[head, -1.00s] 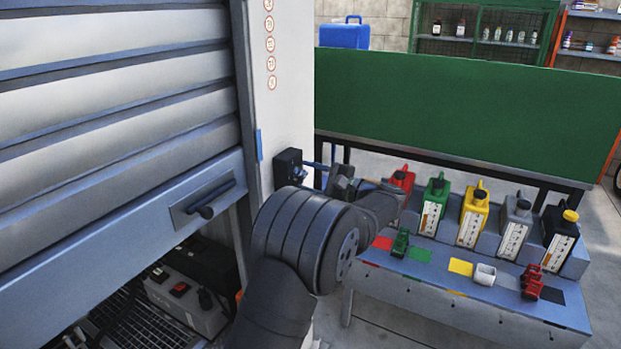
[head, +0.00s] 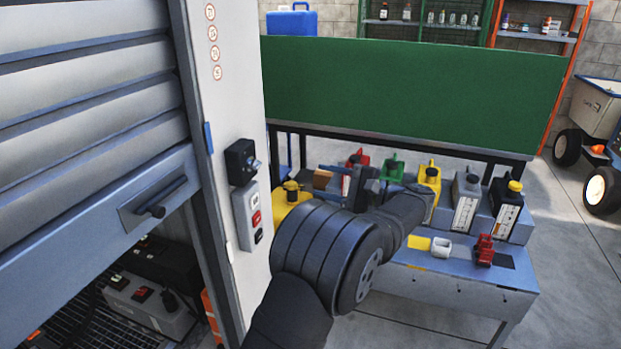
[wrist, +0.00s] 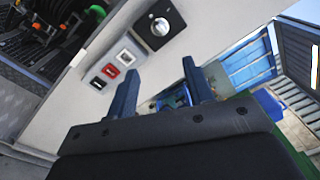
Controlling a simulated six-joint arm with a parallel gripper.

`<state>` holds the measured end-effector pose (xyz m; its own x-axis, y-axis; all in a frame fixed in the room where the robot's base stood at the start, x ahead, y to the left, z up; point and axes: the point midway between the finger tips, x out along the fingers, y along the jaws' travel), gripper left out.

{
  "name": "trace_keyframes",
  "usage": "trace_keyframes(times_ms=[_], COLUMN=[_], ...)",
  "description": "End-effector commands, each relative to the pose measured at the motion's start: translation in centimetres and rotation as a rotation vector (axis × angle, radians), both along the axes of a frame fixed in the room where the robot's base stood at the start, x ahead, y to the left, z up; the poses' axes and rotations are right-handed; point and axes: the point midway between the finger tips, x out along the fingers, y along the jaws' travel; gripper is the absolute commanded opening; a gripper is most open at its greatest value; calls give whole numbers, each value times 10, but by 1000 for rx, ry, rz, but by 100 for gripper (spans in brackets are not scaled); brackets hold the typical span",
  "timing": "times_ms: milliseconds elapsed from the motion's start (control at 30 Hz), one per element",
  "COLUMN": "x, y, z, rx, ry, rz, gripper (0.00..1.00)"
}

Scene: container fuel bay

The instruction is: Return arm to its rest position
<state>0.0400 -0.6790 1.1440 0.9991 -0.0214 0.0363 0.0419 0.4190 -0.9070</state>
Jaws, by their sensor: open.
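My arm reaches up from the bottom middle of the head view, and its forearm bends to the right. My gripper (head: 350,185) is partly hidden behind the forearm, in front of the row of fuel cans. In the wrist view my gripper (wrist: 161,88) shows two blue fingers spread apart with nothing between them. The white post with the switch box (wrist: 160,27) and the button panel (wrist: 115,65) lies beyond the fingers, and I see no contact with it.
The post carries a dark switch box (head: 241,162) and a grey button panel (head: 249,214). A half-raised shutter (head: 90,110) stands left. A yellow can (head: 430,185) and other cans line the bench (head: 450,280). A green board (head: 410,95) stands behind. Open floor lies right.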

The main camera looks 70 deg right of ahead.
Motion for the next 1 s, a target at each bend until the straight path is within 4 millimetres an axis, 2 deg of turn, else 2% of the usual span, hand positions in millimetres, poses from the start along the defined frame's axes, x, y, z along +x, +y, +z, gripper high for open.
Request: trace_keyframes(times_ms=[367, 567, 667, 1000], x=[-5, 4, 18, 85], y=[0, 0, 0, -1], z=[0, 0, 0, 3], rx=[0, 0, 1, 1], ry=[0, 0, 0, 0], rz=[1, 2, 3, 5], gripper=[48, 48, 48, 48])
